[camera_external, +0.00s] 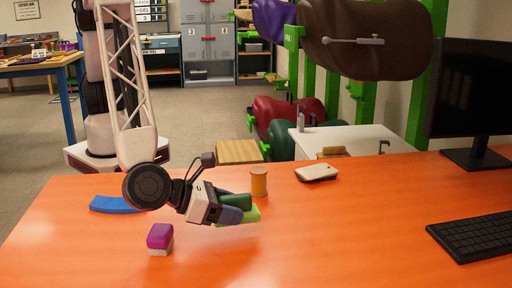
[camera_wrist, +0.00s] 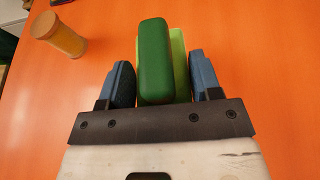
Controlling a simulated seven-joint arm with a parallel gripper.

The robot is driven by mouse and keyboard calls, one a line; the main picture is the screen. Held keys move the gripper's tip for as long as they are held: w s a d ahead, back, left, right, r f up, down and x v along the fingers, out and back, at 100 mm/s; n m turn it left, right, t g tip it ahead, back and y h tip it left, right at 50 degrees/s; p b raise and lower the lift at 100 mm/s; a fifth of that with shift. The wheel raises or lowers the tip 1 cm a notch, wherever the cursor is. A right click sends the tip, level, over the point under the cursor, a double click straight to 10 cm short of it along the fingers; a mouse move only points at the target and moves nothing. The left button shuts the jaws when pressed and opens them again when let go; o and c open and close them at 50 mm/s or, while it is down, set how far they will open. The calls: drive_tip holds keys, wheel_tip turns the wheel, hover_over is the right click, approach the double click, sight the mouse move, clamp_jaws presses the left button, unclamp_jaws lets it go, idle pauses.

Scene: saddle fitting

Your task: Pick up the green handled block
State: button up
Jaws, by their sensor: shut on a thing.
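The green handled block has a dark green rounded handle (camera_wrist: 154,55) on a light green base (camera_wrist: 179,50). It also shows in the external view (camera_external: 251,214), partly hidden by my gripper. My gripper (camera_external: 233,206) is shut on the block, with its blue fingers on either side of the handle. In the wrist view the block sits between the two fingers (camera_wrist: 163,82) and points away from the camera. The block looks close above the orange table, but I cannot tell for sure whether it touches it.
On the orange table (camera_external: 330,235) stand a tan cylinder (camera_external: 259,184), a purple brush (camera_external: 160,238), a flat blue curved piece (camera_external: 115,205) and a white-topped pad (camera_external: 316,172). A keyboard (camera_external: 474,236) and monitor (camera_external: 470,90) are at the right. The front middle is clear.

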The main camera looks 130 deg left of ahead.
drive_tip(key=s, duration=0.2)
drive_tip(key=s+a, duration=0.1)
drive_tip(key=s, duration=0.2)
drive_tip(key=s+a, duration=0.1)
drive_tip(key=s, duration=0.2)
drive_tip(key=shift+r, duration=0.4)
